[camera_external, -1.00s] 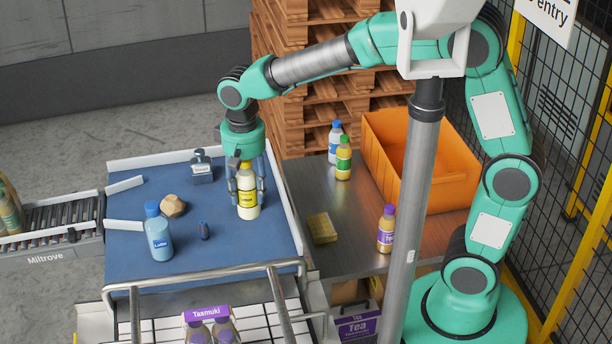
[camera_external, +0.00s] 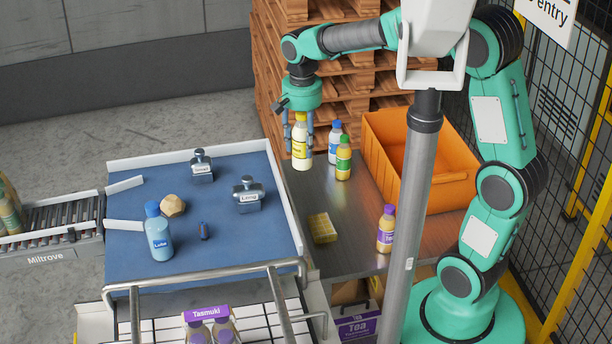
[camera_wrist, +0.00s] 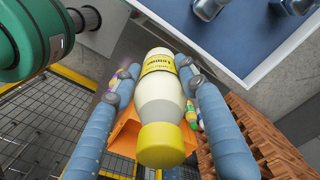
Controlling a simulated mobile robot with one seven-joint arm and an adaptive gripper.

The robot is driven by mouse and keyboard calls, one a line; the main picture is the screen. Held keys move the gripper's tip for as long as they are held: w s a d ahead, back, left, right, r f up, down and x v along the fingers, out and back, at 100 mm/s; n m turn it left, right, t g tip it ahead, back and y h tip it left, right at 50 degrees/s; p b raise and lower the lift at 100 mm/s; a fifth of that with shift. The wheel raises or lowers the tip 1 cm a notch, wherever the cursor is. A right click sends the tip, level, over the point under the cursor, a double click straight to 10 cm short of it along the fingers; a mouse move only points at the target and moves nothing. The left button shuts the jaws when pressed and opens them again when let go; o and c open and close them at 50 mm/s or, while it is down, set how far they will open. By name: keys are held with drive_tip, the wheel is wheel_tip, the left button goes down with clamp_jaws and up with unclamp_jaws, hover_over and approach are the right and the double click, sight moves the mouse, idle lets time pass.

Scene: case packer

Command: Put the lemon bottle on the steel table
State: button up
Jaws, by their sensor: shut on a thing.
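My gripper (camera_external: 302,125) is shut on the lemon bottle (camera_external: 301,150), a white bottle with a yellow label and yellow cap. The bottle hangs upright in the air, over or near the back left part of the steel table (camera_external: 350,206). I cannot tell its exact height. In the wrist view the lemon bottle (camera_wrist: 159,100) lies between both fingers, its yellow cap towards the camera. The steel table carries a white bottle with a blue cap (camera_external: 335,142), a green-capped bottle (camera_external: 343,158), a purple-capped bottle (camera_external: 386,230) and a yellow block (camera_external: 322,228).
An orange crate (camera_external: 430,190) fills the table's back right. Bare steel lies mid-table. Stacked pallets (camera_external: 270,100) stand behind.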

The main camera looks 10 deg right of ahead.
drive_tip(key=w+d+m+b, duration=0.1)
drive_tip(key=w+d+m, duration=0.25)
drive_tip(key=d, duration=0.85)
drive_tip(key=w+d+m+b, duration=0.1)
drive_tip(key=w+d+m, duration=0.3)
drive_tip(key=d, duration=0.8)
wheel_tip(320, 180, down, 27)
drive_tip(key=shift+s+a+f, duration=0.15)
drive_tip(key=shift+s+a, duration=0.15)
drive_tip(key=shift+a, duration=0.05)
drive_tip(key=shift+w, duration=0.1)
drive_tip(key=w+a+f, duration=0.1)
drive_tip(key=w, duration=1.4)
drive_tip(key=shift+w+a+f, duration=0.2)
drive_tip(key=shift+w+a, duration=0.05)
drive_tip(key=shift+w, duration=0.15)
drive_tip(key=shift+f, duration=1.8)
drive_tip(key=shift+f, duration=0.1)
